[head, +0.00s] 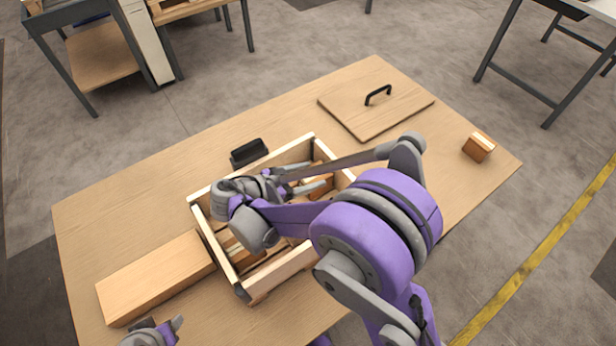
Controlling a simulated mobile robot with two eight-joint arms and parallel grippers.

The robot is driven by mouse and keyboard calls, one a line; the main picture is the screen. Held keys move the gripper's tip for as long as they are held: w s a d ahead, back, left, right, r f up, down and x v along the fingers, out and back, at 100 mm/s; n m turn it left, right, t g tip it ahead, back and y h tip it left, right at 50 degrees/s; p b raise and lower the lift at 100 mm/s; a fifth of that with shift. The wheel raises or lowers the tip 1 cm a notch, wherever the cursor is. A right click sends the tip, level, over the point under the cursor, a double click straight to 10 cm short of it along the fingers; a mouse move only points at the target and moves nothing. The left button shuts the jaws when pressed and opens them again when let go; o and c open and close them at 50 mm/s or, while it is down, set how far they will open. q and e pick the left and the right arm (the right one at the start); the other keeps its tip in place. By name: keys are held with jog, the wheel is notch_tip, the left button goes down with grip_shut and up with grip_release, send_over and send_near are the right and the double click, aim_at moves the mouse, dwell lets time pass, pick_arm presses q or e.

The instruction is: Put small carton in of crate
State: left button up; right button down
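The open wooden crate (280,272) stands near the middle of the table. A small brown carton (320,187) lies inside it near the right side, and more brown pieces sit lower in the crate, partly hidden by my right arm. Another small carton (478,148) stands alone near the table's right corner. My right gripper (305,180) is over the crate, its fingers apart, pointing at the carton inside; I see no hold on it. My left gripper (160,330) shows only partly at the bottom edge, left of the crate, and its opening is unclear.
A flat wooden lid (350,112) with a black handle lies at the back right. A long wooden box (155,278) lies left of the crate. A black block (248,152) sits behind the crate. The table is clear between lid and right carton.

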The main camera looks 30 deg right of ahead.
jog(key=shift+f, duration=0.3)
grip_release()
jog(key=shift+r, duration=0.1)
jog(key=v, duration=0.7)
jog(key=shift+a+p, duration=0.2)
jog(key=shift+p, duration=0.15)
jog(key=shift+r, duration=0.1)
